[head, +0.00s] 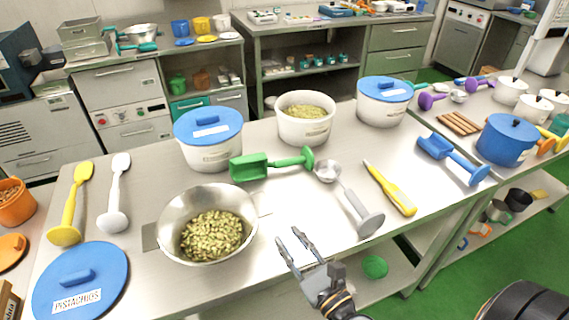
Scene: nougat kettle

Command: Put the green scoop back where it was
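The green scoop (252,168) lies on the steel table, its handle pointing right. It lies in front of a white tub with a blue lid (208,125) and an open white tub (305,132) holding greenish nuts. A steel bowl (172,205) with pistachios stands in front of the scoop, to its left. A blue lid labelled PISTACHIOS (62,306) lies at the front left. My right gripper (287,235) is open and empty at the table's front edge, right of the bowl and well apart from the scoop. My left gripper is not in view.
A steel ladle (366,221) and a yellow-handled tool (391,190) lie right of the scoop. Yellow (70,207) and white (116,190) spatulas lie at left. Another blue-lidded tub (381,108) and a blue scoop (455,160) are further right.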

